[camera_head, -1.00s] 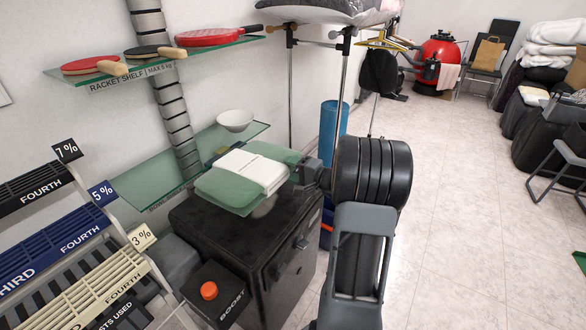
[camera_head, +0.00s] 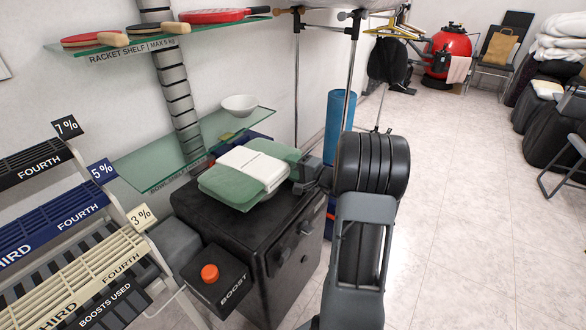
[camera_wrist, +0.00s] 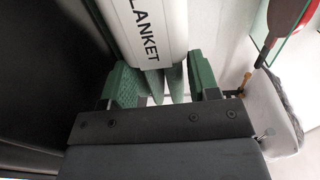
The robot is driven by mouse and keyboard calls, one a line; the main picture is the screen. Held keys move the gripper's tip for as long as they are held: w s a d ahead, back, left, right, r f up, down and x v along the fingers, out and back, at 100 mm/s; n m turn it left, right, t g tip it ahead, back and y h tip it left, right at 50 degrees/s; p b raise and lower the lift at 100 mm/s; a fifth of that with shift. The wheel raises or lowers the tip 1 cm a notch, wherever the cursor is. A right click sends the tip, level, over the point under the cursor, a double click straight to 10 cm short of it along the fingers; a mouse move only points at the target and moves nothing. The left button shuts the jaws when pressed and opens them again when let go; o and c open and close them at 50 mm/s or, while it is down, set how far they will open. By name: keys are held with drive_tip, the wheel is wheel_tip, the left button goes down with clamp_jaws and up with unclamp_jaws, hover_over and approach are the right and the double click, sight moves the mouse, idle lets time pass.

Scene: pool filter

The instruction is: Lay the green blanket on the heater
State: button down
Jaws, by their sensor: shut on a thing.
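The folded green blanket (camera_head: 222,187) has a white band around it and lies roughly level over the top of the dark heater (camera_head: 230,226). A narrow dark area shows below its front edge; I cannot tell whether it touches the heater. My gripper (camera_head: 299,182) is at the blanket's right end, shut on it. In the wrist view, the white band (camera_wrist: 152,30) reads "LANKET", and green folds lie between the jaws (camera_wrist: 165,88). The heater's knobs face front right.
A Boost box with an orange button (camera_head: 209,273) stands at the heater's front left. A glass shelf with a white bowl (camera_head: 240,105) is behind. The racket shelf (camera_head: 160,37) hangs above. A rack (camera_head: 70,230) stands left.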

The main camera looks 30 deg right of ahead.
drive_tip(key=shift+f, duration=0.2)
drive_tip(key=shift+c, duration=1.4)
unclamp_jaws()
drive_tip(key=shift+o, duration=0.3)
drive_tip(key=shift+o, duration=1.1)
drive_tip(key=shift+f, duration=0.1)
drive_tip(key=shift+s, duration=0.1)
drive_tip(key=shift+s+f, duration=0.15)
drive_tip(key=shift+c, duration=0.3)
drive_tip(key=shift+s+d, duration=0.15)
drive_tip(key=shift+s+d+b, duration=0.15)
drive_tip(key=shift+s+b, duration=0.25)
drive_tip(key=shift+s, duration=0.05)
